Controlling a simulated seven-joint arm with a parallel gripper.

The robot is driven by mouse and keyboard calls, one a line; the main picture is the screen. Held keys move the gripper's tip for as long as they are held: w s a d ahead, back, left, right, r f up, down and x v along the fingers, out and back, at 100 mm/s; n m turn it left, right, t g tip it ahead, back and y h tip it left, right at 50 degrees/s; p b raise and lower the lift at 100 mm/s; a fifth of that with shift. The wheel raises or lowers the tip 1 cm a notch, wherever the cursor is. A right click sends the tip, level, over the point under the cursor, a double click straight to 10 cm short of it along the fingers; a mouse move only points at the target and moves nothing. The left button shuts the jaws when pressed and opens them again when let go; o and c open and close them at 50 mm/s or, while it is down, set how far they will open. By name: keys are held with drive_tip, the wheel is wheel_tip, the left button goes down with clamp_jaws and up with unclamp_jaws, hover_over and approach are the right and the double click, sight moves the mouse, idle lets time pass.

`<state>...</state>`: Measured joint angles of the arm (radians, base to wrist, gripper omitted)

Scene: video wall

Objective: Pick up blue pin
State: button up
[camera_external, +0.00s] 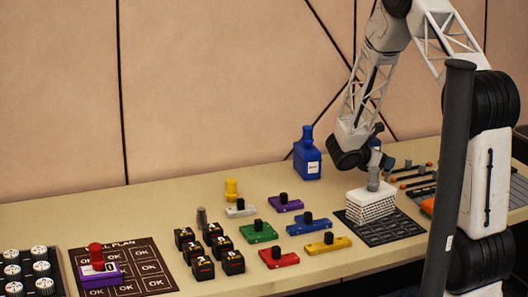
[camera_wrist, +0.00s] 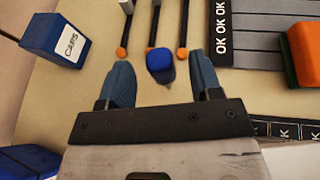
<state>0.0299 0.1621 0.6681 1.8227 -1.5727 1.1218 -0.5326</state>
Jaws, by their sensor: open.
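The blue pin (camera_wrist: 160,66) stands between the two fingers of my gripper (camera_wrist: 161,72) in the wrist view, seen nearly end-on with a rounded dark blue top. A gap shows on each side of it, so the blue-grey fingers are open and not gripping it. In the external view my gripper (camera_external: 380,152) hangs low over the table behind a white basket-like block (camera_external: 371,205). I cannot make out the pin clearly there, as the gripper and nearby parts cover that area.
A blue box marked CAPS (camera_wrist: 55,40) stands at the left in the wrist view. Orange-tipped rods (camera_wrist: 182,30), a grey rack (camera_wrist: 262,35) and an orange-green block (camera_wrist: 305,52) lie beyond the pin. Coloured blocks with black knobs (camera_external: 259,232) stand on the table (camera_external: 150,212).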

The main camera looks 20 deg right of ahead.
drive_tip(key=shift+x, duration=2.2)
drive_tip(key=shift+c, duration=0.4)
drive_tip(key=c, duration=0.9)
